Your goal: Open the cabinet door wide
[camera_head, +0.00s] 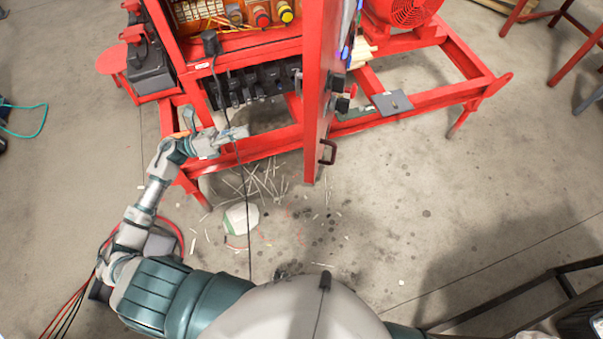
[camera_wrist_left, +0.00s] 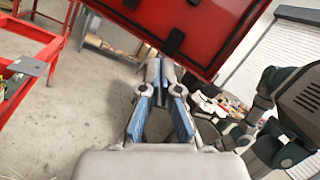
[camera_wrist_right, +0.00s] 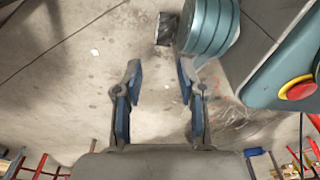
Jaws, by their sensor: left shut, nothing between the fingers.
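The red cabinet door (camera_head: 318,85) stands swung out from the cabinet, seen nearly edge-on in the head view. A dark handle (camera_head: 327,152) is on its right side near the lower end. The cabinet (camera_head: 244,47) is open and shows wiring and buttons. My left gripper (camera_head: 243,132) is shut and empty, to the left of the door and below the cabinet opening. In the left wrist view its fingertips (camera_wrist_left: 161,62) are in front of the red door panel (camera_wrist_left: 195,20); contact is unclear. My right gripper (camera_wrist_right: 158,70) is open and empty over bare floor, outside the head view.
A red skid frame (camera_head: 450,85) extends right of the door, with a red motor (camera_head: 405,10) on it. A dark cable (camera_head: 238,170) hangs near my left gripper. Scraps and a pale item (camera_head: 241,218) lie on the floor.

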